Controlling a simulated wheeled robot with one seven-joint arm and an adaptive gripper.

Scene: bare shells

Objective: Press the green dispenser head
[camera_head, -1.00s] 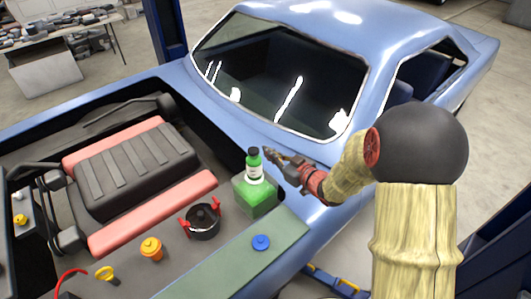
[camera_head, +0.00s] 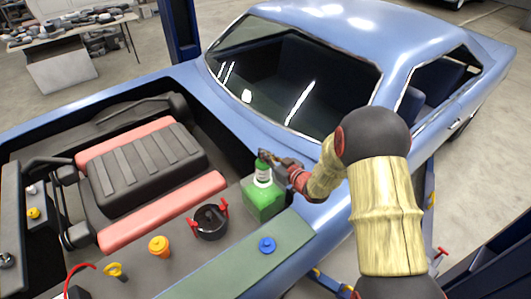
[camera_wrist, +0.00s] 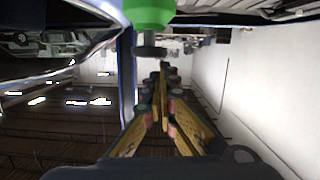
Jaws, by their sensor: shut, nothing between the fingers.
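The wrist view looks upside down. There the green bottle (camera_wrist: 150,10) hangs from the top edge with its dark cap (camera_wrist: 150,50) below. My gripper's fingertips (camera_wrist: 162,72) are together close by the cap; I cannot tell whether they touch it.
A black pot-like part with red handles (camera_head: 210,221), an orange cap (camera_head: 159,246) and a blue cap (camera_head: 267,245) lie near the bottle. The engine (camera_head: 148,172) fills the bay. The blue car's windshield (camera_head: 290,85) rises behind my gripper.

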